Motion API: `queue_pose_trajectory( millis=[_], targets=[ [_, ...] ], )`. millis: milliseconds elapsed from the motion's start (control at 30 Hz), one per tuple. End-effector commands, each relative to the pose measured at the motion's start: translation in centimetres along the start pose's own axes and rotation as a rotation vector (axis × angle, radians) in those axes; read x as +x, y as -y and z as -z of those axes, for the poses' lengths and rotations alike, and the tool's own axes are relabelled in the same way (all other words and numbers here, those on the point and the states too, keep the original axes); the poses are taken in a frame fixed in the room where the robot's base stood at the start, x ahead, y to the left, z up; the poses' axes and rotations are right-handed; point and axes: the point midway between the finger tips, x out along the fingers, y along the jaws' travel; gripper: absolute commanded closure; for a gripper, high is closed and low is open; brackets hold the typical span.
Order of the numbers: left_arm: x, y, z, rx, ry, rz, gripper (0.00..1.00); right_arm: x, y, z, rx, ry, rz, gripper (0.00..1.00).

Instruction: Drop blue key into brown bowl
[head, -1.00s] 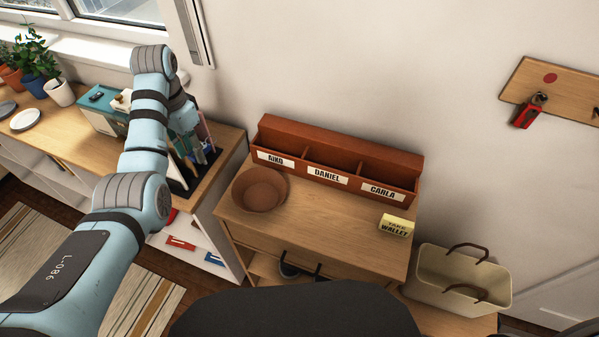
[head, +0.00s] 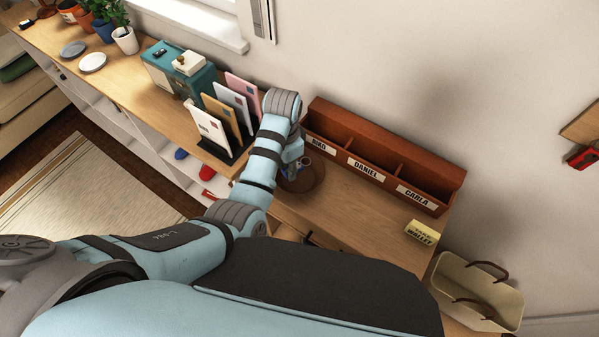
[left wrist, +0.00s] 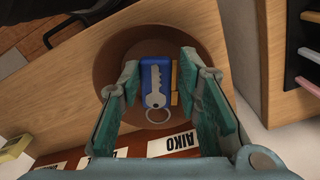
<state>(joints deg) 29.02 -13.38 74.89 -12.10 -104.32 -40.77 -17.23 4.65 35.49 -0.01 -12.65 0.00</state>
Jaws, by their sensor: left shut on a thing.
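The brown bowl (head: 318,184) stands on the left end of the wooden cabinet, partly hidden by my left arm in the head view. It also shows in the left wrist view (left wrist: 112,62), below the fingers. My left gripper (head: 293,172) is over the bowl, pointing down. In the left wrist view my left gripper (left wrist: 158,85) is shut on the blue key (left wrist: 156,82), a blue tag with a silver key and ring. A small yellow piece (left wrist: 174,82) shows beside the tag. The exact height above the bowl is hard to tell. My right gripper is not in view.
A red-brown sorter (head: 375,160) with name labels stands behind the bowl. A letter rack (head: 228,148) with envelopes is close on the left. A yellow note (head: 422,233) lies on the cabinet's right, and a cream basket (head: 478,290) stands beyond it.

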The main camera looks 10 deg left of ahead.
Motion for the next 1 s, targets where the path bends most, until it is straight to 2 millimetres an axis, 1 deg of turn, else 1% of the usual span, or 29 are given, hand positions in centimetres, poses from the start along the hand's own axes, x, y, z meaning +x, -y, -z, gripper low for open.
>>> queue_pose_trajectory(
  millis=[100, 300, 333, 400, 467, 1000],
  targets=[
    [0.65, 0.01, -0.05, -0.001, 0.0, -0.001, 0.94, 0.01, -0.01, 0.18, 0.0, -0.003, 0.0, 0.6],
    [0.69, 0.03, -0.04, -0.001, 0.0, 0.0, 0.94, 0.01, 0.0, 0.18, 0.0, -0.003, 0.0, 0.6],
    [0.69, 0.04, -0.04, -0.001, 0.0, 0.0, 0.66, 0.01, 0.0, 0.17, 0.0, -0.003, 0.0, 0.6],
    [0.68, 0.05, -0.04, -0.001, 0.0, 0.0, 0.54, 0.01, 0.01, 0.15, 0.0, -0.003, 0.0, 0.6],
    [0.68, 0.06, -0.05, -0.001, 0.0, 0.0, 0.45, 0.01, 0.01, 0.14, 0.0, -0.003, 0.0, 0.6],
    [0.67, 0.07, -0.08, -0.002, 0.0, 0.0, 0.45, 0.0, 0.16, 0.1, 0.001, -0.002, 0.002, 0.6]
  ],
)
